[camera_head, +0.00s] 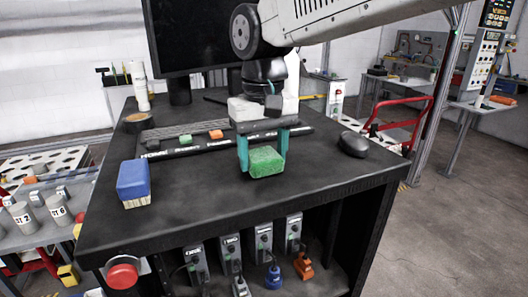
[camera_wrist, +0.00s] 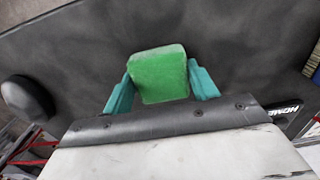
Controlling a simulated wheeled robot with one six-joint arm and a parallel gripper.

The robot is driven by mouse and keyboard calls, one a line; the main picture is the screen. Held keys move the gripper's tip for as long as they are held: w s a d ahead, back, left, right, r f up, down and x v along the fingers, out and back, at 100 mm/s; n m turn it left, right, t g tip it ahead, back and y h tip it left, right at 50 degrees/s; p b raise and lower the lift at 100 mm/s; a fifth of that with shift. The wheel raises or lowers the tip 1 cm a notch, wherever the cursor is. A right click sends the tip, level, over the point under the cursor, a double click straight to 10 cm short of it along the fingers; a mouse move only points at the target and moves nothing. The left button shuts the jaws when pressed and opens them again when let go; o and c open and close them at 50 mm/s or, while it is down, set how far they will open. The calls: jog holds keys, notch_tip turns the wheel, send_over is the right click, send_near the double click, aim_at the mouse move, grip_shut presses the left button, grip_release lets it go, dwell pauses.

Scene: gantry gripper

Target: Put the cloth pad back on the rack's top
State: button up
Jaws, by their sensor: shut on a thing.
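My gripper (camera_head: 263,155) is shut on a green cloth pad (camera_head: 267,162), with a teal finger on each side of it. The wrist view also shows the green pad (camera_wrist: 158,75) between the fingers. The pad is over the black top of the rack (camera_head: 215,195), towards the front and right of its middle. I cannot tell whether the pad touches the top or hangs just above it.
The top's front middle is clear. Several plugged modules (camera_head: 231,262) stand below.

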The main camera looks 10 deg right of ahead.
aim_at(263, 155)
jog(key=shift+f, duration=0.1)
jog(key=o, duration=0.9)
notch_tip(263, 155, up, 12)
jog(key=s+d+f+m, duration=0.1)
jog(key=s+d+f, duration=0.5)
jog(key=d, duration=0.1)
jog(key=s+d+f+m+t, duration=0.1)
jog(key=s+d+f, duration=0.5)
jog(key=s+d, duration=0.1)
jog(key=s+d+f+m, duration=0.1)
jog(key=s+d+f, duration=0.5)
jog(key=d+f, duration=0.1)
jog(key=shift+s, duration=0.25)
